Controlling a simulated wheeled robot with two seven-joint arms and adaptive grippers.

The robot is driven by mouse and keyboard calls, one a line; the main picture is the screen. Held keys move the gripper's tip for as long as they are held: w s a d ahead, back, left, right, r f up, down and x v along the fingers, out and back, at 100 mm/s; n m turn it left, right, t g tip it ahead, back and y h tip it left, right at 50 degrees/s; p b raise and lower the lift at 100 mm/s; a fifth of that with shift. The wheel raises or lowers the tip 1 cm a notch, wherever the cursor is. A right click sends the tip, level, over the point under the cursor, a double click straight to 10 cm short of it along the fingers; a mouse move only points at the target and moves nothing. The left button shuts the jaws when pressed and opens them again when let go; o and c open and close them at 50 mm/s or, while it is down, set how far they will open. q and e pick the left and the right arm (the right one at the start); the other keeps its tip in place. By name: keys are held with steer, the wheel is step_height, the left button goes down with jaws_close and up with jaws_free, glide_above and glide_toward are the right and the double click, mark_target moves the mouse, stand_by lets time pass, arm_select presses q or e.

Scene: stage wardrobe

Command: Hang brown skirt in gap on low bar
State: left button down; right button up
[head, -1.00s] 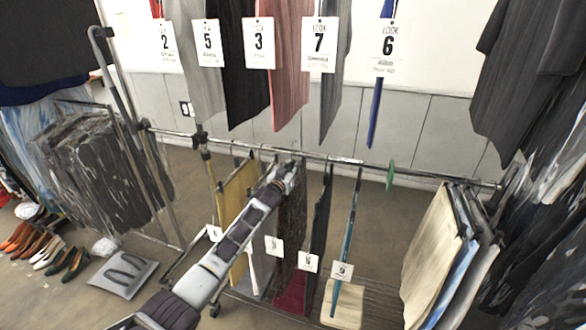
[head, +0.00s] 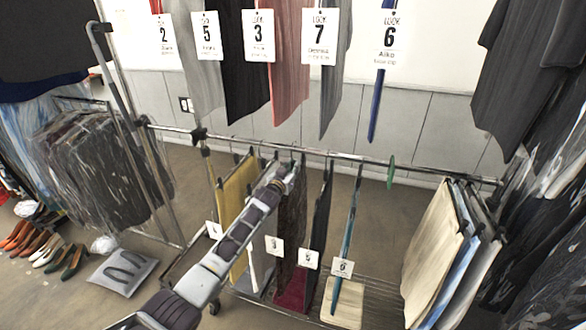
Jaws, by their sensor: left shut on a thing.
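The brown skirt (head: 292,215) hangs in the low row in the head view, between a grey-white garment on its left and a dark garment on its right. My left gripper (head: 289,172) is at the top of the skirt, just below the low bar (head: 335,156), and is shut on it. The fingers and the hanger are small and partly hidden, so I cannot tell whether the hook rests on the bar. A wide empty stretch of the bar lies between the blue garment (head: 346,245) and the beige garments (head: 432,240). My right gripper is not in view.
A green disc (head: 391,172) sits on the low bar. Garments with numbered tags (head: 320,38) hang above. A yellow garment (head: 236,200) hangs left of my arm. Dark clothes fill the right edge. Shoes (head: 47,250) and a grey cushion (head: 124,272) lie on the floor at left.

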arm_select(q)
steer(key=shift+f+b, duration=0.45)
steer(key=shift+f, duration=0.2)
steer(key=c, duration=1.3)
jaws_free()
steer(key=shift+f, duration=0.1)
steer(key=shift+s, duration=0.15)
steer(key=shift+v, duration=5.85)
steer(key=shift+s+a, duration=0.1)
